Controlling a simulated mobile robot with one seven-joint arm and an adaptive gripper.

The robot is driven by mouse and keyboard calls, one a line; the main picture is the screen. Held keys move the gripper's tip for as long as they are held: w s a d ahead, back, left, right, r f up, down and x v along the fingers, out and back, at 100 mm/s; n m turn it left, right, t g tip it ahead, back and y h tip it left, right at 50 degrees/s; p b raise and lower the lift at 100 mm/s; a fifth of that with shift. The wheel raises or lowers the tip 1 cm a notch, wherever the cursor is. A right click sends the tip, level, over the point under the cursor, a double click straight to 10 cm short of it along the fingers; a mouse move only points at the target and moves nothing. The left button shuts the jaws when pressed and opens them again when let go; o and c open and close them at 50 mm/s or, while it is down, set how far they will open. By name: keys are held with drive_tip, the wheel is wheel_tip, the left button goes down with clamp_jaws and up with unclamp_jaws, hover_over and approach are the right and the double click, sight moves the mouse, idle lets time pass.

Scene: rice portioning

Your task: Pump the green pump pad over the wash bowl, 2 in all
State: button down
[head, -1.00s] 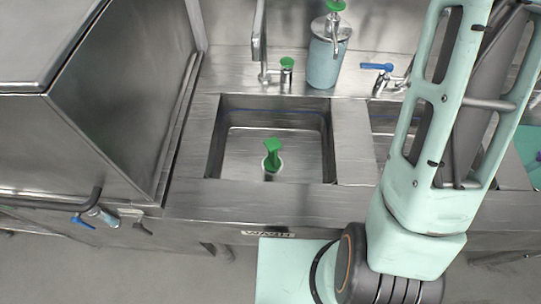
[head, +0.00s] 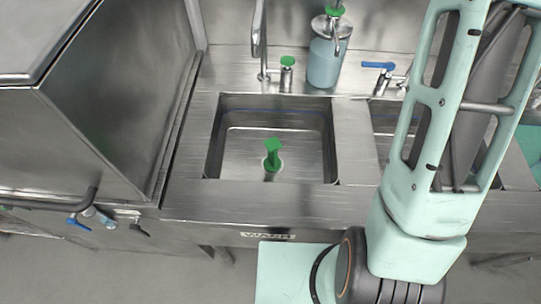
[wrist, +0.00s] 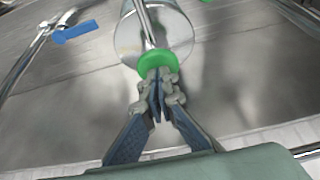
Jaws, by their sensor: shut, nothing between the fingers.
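The soap dispenser (head: 325,64) is a pale blue bottle with a metal lid and spout. It stands on the ledge behind the wash bowl (head: 195,160), a square steel sink marked WASH. Its green pump pad (head: 336,10) is on top, at the upper edge of the head view. In the wrist view my gripper (wrist: 158,84) is shut and empty, with its fingertips at the near edge of the green pad (wrist: 157,61). I cannot tell how firmly they touch it. The gripper is out of the head view.
A tap with a green knob (head: 287,61) stands left of the dispenser. A blue tap handle (head: 378,66) is to its right. A green upright piece (head: 272,152) stands in the wash bowl. A steel hooded machine (head: 110,95) fills the left.

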drive_tip(key=shift+s+f, duration=0.1)
drive_tip(key=shift+r+p, duration=1.55)
drive_tip(key=shift+r, duration=0.35)
drive_tip(key=shift+f, duration=0.2)
drive_tip(key=shift+f+b, duration=1.35)
drive_tip(key=shift+f, duration=0.5)
drive_tip(key=shift+r+p, duration=1.55)
drive_tip(key=shift+r, duration=0.45)
